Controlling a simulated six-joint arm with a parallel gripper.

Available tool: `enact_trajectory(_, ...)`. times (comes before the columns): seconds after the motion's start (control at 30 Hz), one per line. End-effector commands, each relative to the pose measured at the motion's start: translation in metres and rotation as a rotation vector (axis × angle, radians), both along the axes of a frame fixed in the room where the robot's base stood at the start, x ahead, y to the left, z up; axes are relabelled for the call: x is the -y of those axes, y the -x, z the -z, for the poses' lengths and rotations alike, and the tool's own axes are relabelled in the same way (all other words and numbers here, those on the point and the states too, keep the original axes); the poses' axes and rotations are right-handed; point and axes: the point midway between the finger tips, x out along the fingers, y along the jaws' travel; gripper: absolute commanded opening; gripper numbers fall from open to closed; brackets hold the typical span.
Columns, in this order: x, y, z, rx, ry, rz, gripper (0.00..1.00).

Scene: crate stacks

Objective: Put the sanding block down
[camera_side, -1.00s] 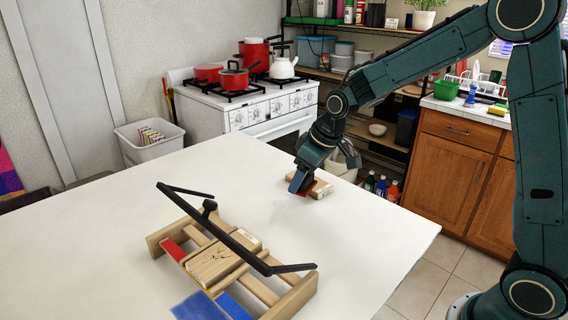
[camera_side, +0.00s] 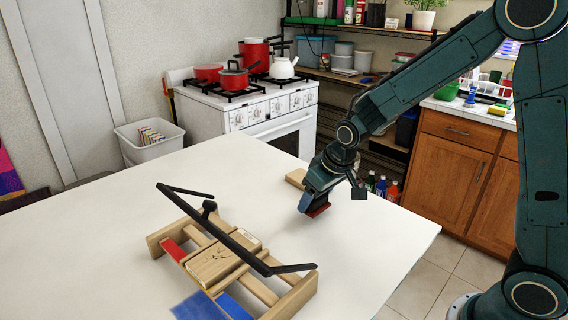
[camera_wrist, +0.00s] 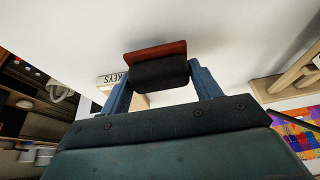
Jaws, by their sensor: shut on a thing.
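The sanding block (camera_wrist: 158,68) has a black body and a red-brown face. In the wrist view it sits between the two blue fingers of my gripper (camera_wrist: 163,88), which is shut on it. In the side view my gripper (camera_side: 312,205) points down over the right part of the white table, and the block's red-brown edge (camera_side: 319,211) shows at its tips. The block looks low and close to the table top. I cannot tell whether it touches it.
A small wooden box (camera_side: 296,178) marked KEYS lies just behind my gripper. A wooden frame (camera_side: 292,300) with a long black bar (camera_side: 236,246) stands on the table's front left. The white table (camera_side: 350,250) is bare around the block and to its right.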

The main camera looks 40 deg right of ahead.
Motion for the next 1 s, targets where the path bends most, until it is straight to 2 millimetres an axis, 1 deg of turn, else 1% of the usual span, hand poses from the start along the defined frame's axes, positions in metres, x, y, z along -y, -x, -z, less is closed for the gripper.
enact_trajectory(0.27,0.004,-0.001,-0.004,0.003,0.001,0.03,0.35)
enact_trajectory(0.47,0.019,-0.001,-0.019,0.004,0.001,0.153,0.35)
enact_trajectory(0.67,0.039,0.003,-0.051,0.006,0.001,0.388,0.35)
enact_trajectory(0.8,0.05,0.012,-0.079,0.005,0.0,0.605,0.35)
enact_trajectory(1.0,0.056,0.031,-0.117,0.002,0.0,0.911,0.35)
